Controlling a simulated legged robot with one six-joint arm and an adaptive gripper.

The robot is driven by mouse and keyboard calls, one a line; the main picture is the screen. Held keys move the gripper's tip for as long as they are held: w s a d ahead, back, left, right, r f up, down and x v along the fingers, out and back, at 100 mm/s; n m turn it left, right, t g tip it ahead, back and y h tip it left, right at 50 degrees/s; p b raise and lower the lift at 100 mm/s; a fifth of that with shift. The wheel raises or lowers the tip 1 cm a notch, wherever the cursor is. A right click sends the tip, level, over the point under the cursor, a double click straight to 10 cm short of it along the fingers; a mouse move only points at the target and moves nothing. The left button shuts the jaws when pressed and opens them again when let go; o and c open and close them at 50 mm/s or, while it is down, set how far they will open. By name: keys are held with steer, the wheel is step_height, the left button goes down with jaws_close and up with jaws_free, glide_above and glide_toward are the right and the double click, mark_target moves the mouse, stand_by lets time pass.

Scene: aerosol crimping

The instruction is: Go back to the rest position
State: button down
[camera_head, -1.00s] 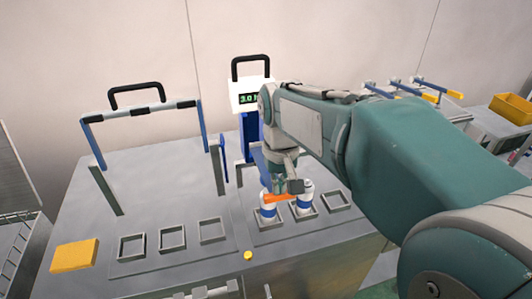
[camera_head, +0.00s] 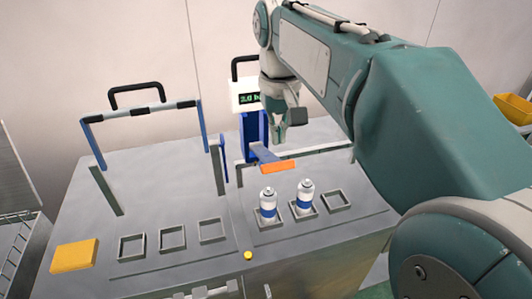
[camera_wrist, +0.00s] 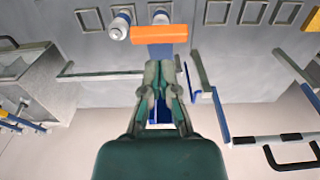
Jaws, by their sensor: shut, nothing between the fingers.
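My gripper (camera_head: 281,134) is shut and empty, raised above the bench in front of the blue crimping press (camera_head: 256,132). In the wrist view my gripper (camera_wrist: 160,68) has its fingers together near the orange-ended lever (camera_wrist: 160,34). The lever's orange end (camera_head: 278,167) sticks out toward the front, apart from the cans. Two white and blue aerosol cans, one on the left (camera_head: 268,205) and one on the right (camera_head: 305,197), stand upright in square holders below it.
An empty square holder (camera_head: 337,201) is right of the cans. Several empty holders (camera_head: 172,237) are on the left. A blue and black frame (camera_head: 140,112) stands at the back left. A yellow block (camera_head: 75,255) lies at the front left.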

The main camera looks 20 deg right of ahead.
stand_by(0.4)
steer(key=s+f+t, duration=0.5)
steer(key=s+f, duration=0.6)
steer(key=s, duration=0.3)
steer(key=shift+t, duration=0.3)
